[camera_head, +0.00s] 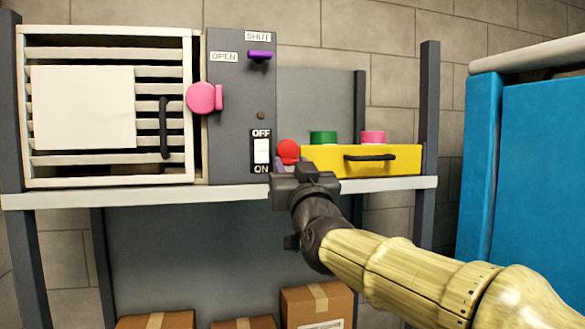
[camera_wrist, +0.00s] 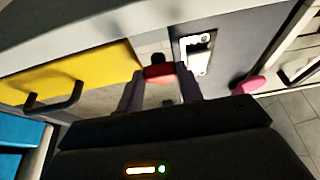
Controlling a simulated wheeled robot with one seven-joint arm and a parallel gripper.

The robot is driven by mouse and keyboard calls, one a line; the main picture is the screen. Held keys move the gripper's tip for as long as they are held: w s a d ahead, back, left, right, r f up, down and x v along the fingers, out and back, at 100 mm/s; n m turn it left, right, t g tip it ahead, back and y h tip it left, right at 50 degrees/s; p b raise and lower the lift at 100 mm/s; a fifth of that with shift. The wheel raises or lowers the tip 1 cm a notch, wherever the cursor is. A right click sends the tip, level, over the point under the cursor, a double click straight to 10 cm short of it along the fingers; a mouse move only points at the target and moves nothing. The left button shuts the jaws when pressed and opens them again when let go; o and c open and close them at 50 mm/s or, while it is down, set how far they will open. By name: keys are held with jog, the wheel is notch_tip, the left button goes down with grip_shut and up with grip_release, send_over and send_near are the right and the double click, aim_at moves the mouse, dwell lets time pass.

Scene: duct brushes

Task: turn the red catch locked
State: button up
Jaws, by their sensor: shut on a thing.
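The red catch (camera_head: 288,150) sits at the left end of the yellow drawer (camera_head: 325,160), right of the switch panel. In the head view its rounded top shows above my gripper (camera_head: 284,164), which hides its lower part. In the wrist view the red catch (camera_wrist: 158,72) lies between the two dark purple fingers of my gripper (camera_wrist: 160,80). The fingers are shut on it. A dark round part (camera_wrist: 158,58) shows just beyond the catch. I cannot tell the catch's exact angle.
Left of the catch is a white rocker switch (camera_head: 261,151) marked OFF and ON. A purple lever (camera_head: 259,54) and a pink catch (camera_head: 205,98) by the slatted door are farther up. The drawer's black handle (camera_head: 370,157) sticks out. A blue cabinet (camera_head: 530,170) stands right.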

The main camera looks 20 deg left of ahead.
jog(key=shift+a+m, duration=0.1)
jog(key=shift+m, duration=0.5)
jog(key=m+h, duration=0.1)
jog(key=m, duration=0.1)
jog(key=m+t+h, duration=0.1)
jog(key=m+h, duration=0.1)
jog(key=m, duration=0.1)
jog(key=shift+s+a+p, duration=0.15)
jog(key=shift+p, duration=0.2)
jog(key=m+h+p, duration=0.1)
jog(key=m, duration=0.2)
jog(key=m+h+p, duration=0.1)
jog(key=m, duration=0.2)
jog(key=shift+a+r+h, duration=0.1)
jog(key=shift+r+h, duration=0.1)
jog(key=shift+h, duration=0.2)
jog(key=m+h+p, duration=0.1)
jog(key=m, duration=0.2)
jog(key=m+g+h+p, duration=0.1)
jog(key=m+p, duration=0.1)
jog(key=m, duration=0.1)
jog(key=shift+r+m, duration=0.15)
jog(key=shift+m, duration=0.15)
jog(key=shift+m+g+h+p, duration=0.5)
jog(key=shift+m+g+p, duration=0.45)
jog(key=shift+m, duration=0.85)
jog(key=o, duration=1)
jog(key=shift+s, duration=0.2)
